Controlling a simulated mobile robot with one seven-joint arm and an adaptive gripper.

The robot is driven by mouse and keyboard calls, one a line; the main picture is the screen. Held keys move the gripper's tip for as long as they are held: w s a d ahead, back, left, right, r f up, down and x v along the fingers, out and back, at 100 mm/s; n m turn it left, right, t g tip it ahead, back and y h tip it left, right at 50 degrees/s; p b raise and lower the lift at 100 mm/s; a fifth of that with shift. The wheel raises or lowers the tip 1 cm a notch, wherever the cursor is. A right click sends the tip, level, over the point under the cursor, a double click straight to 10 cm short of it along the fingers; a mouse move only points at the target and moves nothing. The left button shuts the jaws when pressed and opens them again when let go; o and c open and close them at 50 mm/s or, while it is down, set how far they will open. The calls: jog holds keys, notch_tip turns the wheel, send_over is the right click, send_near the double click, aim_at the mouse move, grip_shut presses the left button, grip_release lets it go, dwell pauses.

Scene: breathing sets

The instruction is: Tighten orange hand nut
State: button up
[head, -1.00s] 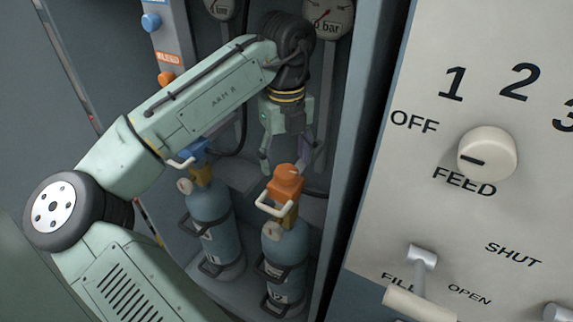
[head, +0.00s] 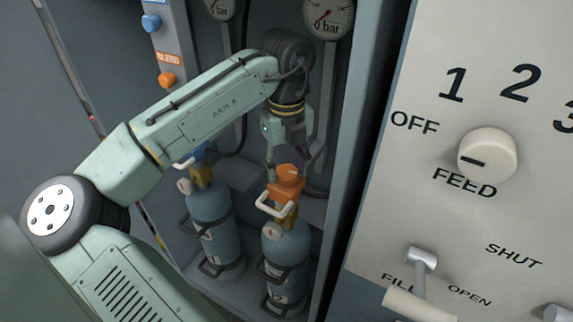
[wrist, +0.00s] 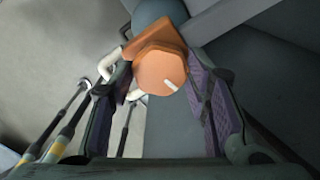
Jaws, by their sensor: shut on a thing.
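The orange hand nut (head: 289,181) sits on top of the right blue cylinder's brass valve (head: 285,211). In the wrist view the orange hand nut (wrist: 160,70) lies between my fingers, with a short white mark on its face pointing to the lower right. My gripper (head: 287,174) comes down on the nut from above, and its purple-padded fingers stand on either side of it. In the wrist view my gripper (wrist: 163,98) is shut on the nut. The far sides of the nut, where the pads meet it, are partly hidden.
A white handle (head: 272,206) sticks out left of the nut. A second blue cylinder (head: 212,222) with a blue nut stands to the left, partly behind my arm. The cabinet's right wall and a panel with a FEED knob (head: 487,153) stand close on the right. Gauges (head: 328,17) hang behind.

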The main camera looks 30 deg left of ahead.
jog(key=c, duration=0.4)
jog(key=shift+n+p, duration=0.3)
